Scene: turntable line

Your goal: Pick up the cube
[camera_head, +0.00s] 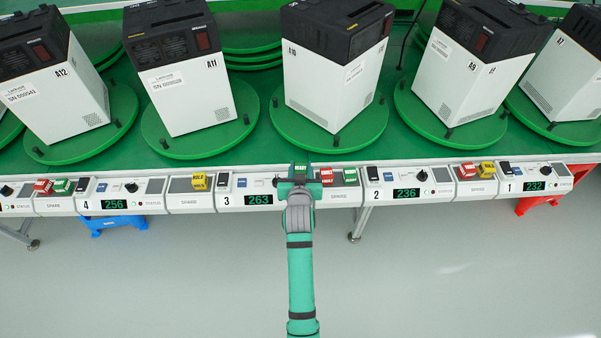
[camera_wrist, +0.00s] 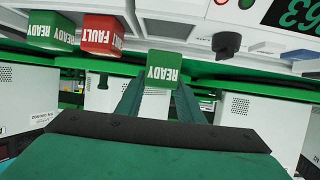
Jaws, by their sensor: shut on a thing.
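My gripper (camera_head: 299,180) is at the front control strip, near the station 3 panel. In the wrist view, my gripper (camera_wrist: 160,84) is shut on a green cube (camera_wrist: 163,69) marked READY, which sits between the fingertips. The held cube also shows as a small green top (camera_head: 300,169) in the head view. Whether it touches the strip is unclear. A red FAULT cube (camera_head: 323,175) and another green READY cube (camera_head: 349,175) rest on the strip to the right; the wrist view shows the FAULT cube (camera_wrist: 102,34) and READY cube (camera_wrist: 51,30) too.
The control strip (camera_head: 185,201) has switches, knobs and displays. Behind it, white and black machines (camera_head: 335,70) stand on green turntables (camera_head: 200,145). More coloured cubes lie along the strip, including a yellow HOLD cube (camera_head: 200,181). The grey floor (camera_head: 430,270) in front is clear.

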